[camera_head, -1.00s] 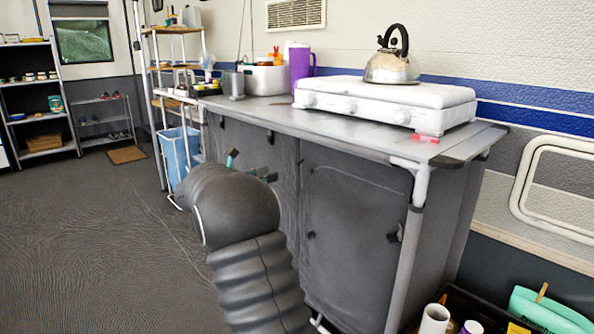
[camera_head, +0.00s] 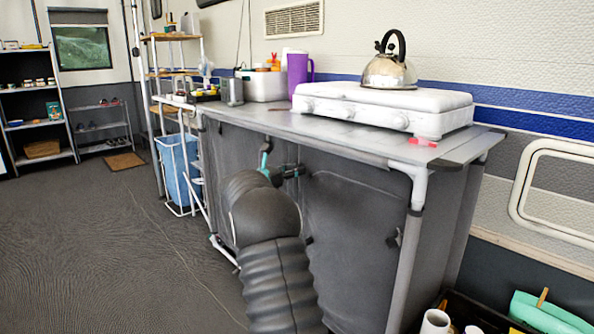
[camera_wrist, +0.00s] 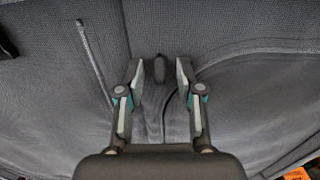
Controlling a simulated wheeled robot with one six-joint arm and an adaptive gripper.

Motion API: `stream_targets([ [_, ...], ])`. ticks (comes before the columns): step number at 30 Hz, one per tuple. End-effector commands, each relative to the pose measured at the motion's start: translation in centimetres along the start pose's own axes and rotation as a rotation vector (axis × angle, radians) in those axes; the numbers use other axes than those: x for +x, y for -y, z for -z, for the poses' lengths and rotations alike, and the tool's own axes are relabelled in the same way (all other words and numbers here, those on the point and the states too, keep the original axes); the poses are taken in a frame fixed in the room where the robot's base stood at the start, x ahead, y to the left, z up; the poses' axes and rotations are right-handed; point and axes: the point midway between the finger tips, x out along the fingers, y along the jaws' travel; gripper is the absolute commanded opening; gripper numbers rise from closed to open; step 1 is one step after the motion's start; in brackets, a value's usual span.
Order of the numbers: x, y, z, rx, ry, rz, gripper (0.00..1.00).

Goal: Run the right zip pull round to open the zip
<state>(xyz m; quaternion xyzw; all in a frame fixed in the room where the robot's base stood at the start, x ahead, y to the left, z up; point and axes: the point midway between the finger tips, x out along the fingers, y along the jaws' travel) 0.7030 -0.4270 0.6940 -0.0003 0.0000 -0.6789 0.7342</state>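The grey fabric cupboard (camera_head: 355,225) under the worktop has a curved zip line on its right panel, which also shows in the wrist view (camera_wrist: 240,52). In the wrist view a small dark zip pull (camera_wrist: 159,70) hangs on the cloth near the left end of this curve. My gripper (camera_wrist: 161,74) is open, with one finger on each side of the pull and gaps between. In the head view my gripper (camera_head: 283,162) is at the upper middle of the cupboard front, partly hidden by my arm. Another dark tab (camera_head: 393,239) is near the right edge of the panel.
The worktop (camera_head: 340,135) overhangs the cupboard and carries a white stove (camera_head: 385,108) with a kettle. A pale metal leg (camera_head: 411,240) stands at the right front corner. The floor at left is clear.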

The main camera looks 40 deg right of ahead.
Motion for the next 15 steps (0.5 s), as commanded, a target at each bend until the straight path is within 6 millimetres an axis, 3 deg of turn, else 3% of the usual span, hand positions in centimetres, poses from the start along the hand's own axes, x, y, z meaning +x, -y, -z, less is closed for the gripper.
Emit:
stream_targets([
  [4, 0.96, 0.01, -0.01, 0.000, 0.000, -0.001, 0.36],
  [13, 1.16, 0.00, -0.03, 0.000, 0.000, -0.001, 0.36],
  [14, 1.16, 0.00, -0.03, 0.000, 0.000, -0.001, 0.34],
  [15, 1.16, 0.01, -0.03, 0.000, 0.000, -0.001, 0.24],
])
